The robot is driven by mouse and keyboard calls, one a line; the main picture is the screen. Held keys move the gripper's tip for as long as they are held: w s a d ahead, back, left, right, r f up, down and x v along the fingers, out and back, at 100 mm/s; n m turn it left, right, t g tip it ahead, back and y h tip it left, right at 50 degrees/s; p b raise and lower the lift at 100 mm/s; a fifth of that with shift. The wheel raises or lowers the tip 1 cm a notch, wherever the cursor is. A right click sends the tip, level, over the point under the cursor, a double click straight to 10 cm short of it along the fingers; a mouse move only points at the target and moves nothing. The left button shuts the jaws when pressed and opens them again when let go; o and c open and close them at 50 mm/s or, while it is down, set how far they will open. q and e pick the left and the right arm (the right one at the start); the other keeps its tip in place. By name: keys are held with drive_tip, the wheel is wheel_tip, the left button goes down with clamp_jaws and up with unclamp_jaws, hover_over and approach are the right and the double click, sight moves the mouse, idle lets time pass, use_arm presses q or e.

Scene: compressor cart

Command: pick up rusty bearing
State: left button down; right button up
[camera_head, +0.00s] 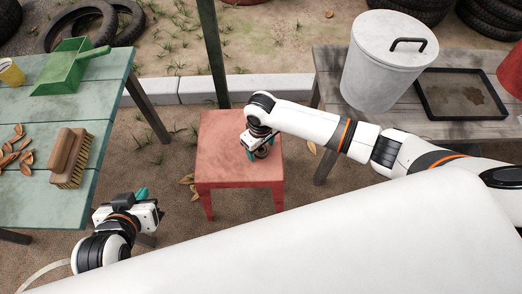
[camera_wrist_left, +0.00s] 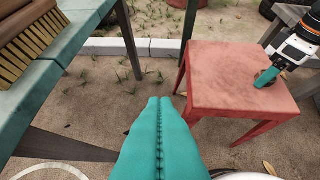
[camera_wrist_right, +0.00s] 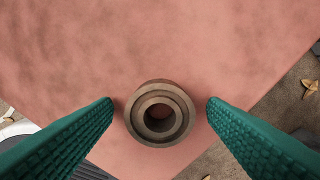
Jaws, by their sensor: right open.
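The rusty bearing (camera_wrist_right: 160,113) is a brown ring with an open bore, lying flat on the red stool. In the head view it shows only partly (camera_head: 262,153), beneath my right gripper (camera_head: 256,152). In the right wrist view the teal fingers of my right gripper (camera_wrist_right: 160,112) are open, one on each side of the bearing, with a gap to it on both sides. My left gripper (camera_head: 145,205) is empty, left of the stool; in the left wrist view its teal fingers (camera_wrist_left: 160,102) are together.
The red stool (camera_head: 220,165) stands on dirt between a green table (camera_head: 60,205) with a brush (camera_head: 70,158) and dustpan (camera_head: 75,66), and a grey table (camera_head: 335,62) with a lidded bin (camera_head: 385,70) and black tray (camera_head: 430,112). A green post (camera_head: 212,50) rises behind the stool.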

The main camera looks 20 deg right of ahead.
drive_tip(key=c, duration=1.1)
drive_tip(key=shift+r, duration=0.15)
